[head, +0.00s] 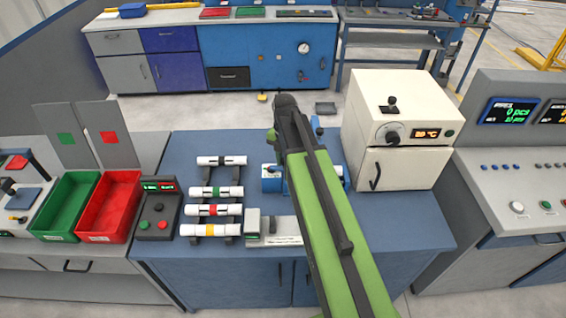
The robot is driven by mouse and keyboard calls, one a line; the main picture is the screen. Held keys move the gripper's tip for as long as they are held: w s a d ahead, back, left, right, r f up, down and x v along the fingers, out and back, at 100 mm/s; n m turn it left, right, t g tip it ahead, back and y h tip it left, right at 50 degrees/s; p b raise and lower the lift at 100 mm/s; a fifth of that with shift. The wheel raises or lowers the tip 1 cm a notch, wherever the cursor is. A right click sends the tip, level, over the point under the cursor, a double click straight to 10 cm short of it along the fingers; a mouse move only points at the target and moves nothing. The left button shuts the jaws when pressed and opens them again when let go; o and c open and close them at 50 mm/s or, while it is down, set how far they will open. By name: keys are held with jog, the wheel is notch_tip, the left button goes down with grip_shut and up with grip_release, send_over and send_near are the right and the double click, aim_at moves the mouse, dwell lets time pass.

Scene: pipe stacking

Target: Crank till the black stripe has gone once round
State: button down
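A blue device (271,180) stands on the blue workbench, mostly hidden behind my green arm. Its left end shows to the left of the arm, and a blue part shows to the right. A small blue upright piece (317,127) shows just right of the arm's dark end; I cannot tell whether it is the crank's handle. No black stripe can be made out on the device. My arm's dark end is above and behind the device in the picture. My gripper's fingers cannot be made out, nor whether they touch anything.
Several white pipes with coloured bands lie on black rests, the rear one (221,160) with dark marks. A grey measuring tool (273,229) lies in front. A cream oven (396,125) stands at the right. Green (48,234) and red (91,236) bins are at the left.

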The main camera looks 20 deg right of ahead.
jog(key=shift+w, duration=0.1)
dwell(0.3)
jog(key=c, duration=1.2)
grip_release()
notch_tip(320, 180, up, 17)
jog(key=p, duration=1.7)
jog(key=shift+r, duration=0.2)
